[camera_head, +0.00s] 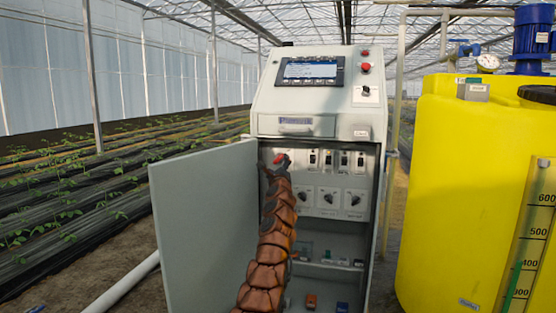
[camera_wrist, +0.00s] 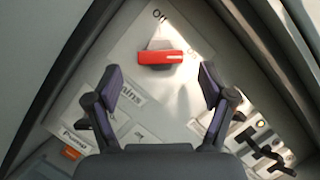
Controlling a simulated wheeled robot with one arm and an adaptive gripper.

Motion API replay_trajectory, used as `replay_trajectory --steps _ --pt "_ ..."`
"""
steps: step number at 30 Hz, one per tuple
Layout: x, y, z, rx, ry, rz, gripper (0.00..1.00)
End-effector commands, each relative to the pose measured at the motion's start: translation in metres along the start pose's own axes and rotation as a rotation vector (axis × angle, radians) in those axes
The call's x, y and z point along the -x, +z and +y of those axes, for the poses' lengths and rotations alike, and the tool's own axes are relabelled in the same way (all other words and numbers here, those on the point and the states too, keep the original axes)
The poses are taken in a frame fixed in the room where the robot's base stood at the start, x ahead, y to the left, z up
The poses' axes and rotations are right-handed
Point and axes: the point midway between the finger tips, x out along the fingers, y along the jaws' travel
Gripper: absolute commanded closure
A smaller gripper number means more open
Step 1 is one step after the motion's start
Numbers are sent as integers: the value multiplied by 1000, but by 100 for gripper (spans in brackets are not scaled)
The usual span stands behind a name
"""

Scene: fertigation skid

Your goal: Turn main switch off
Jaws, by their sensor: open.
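The main switch has a red handle (camera_wrist: 161,57) on a grey base, mounted on a light plate (camera_wrist: 125,48) whose lettering seems to read "Mains". In the wrist view the handle lies across the picture, roughly level. My gripper (camera_wrist: 160,80) is open, its two dark fingers apart below the handle, one to each side, not touching it. In the head view a bit of the red handle (camera_head: 279,158) shows at the upper left of the open cabinet (camera_head: 326,170). My gripper (camera_head: 273,168) is in front of it and hides most of it.
The cabinet door (camera_head: 205,225) stands open at the left, close to my arm. Several small switches and black rotary knobs (camera_head: 328,197) sit right of the main switch. A control screen (camera_head: 310,70) is above. A yellow tank (camera_head: 465,180) stands at the right.

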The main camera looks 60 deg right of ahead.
Motion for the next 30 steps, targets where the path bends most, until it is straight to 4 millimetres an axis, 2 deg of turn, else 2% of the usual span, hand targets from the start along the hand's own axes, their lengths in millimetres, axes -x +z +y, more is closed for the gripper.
replay_trajectory --steps 30 --pt "-45 0 -3 2 0 2 18"
